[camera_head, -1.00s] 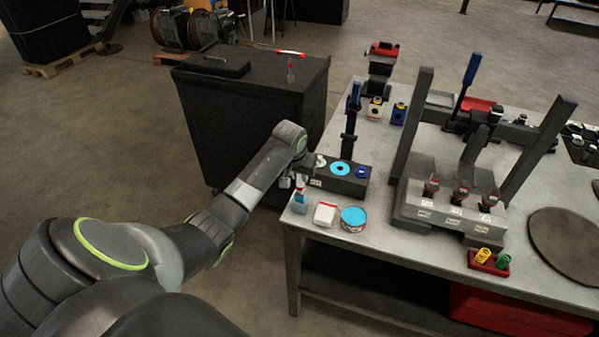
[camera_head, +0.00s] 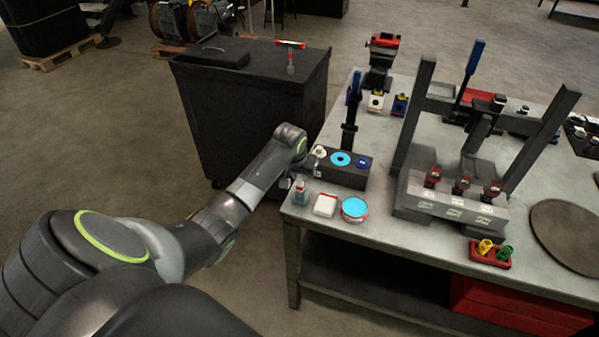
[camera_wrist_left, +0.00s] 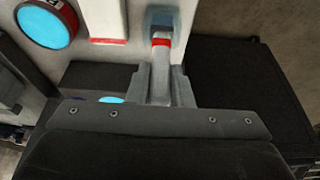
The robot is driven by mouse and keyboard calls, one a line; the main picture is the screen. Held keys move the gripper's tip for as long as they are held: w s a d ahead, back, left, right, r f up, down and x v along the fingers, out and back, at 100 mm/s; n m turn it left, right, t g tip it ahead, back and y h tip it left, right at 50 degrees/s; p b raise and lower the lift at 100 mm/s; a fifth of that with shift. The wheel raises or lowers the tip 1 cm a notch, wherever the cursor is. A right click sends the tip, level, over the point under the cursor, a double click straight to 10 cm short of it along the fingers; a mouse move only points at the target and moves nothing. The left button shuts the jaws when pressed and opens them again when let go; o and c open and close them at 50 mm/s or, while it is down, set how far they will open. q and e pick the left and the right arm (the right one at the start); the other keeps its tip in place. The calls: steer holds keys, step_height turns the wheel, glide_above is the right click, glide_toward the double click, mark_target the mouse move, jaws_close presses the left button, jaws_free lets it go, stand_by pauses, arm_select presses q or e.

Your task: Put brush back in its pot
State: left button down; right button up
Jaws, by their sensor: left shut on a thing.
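The pot (camera_head: 300,197) is a small blue, see-through container at the bench's near left corner. It also shows at the top of the left wrist view (camera_wrist_left: 163,20). The brush (camera_wrist_left: 161,70) has a grey handle with a red band. My left gripper (camera_wrist_left: 162,92) is shut on the handle, and in the head view the gripper (camera_head: 286,183) is just left of the pot's top. The brush's far end meets the pot's mouth and seems to be inside it. The bristles are hidden, so I cannot tell how deep it sits. My right gripper is out of view.
A white box (camera_head: 325,205) and a round blue-topped tin (camera_head: 354,209) stand right of the pot. A dark block with discs (camera_head: 342,176) is behind them. A black cabinet (camera_head: 250,110) stands left of the bench (camera_head: 385,235).

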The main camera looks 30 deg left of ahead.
arm_select(q)
steer(key=c, duration=1.2)
jaws_free()
steer(key=shift+f, duration=0.15)
steer(key=b+v, duration=0.2)
steer(key=v, duration=1.5)
steer(key=shift+b, duration=0.35)
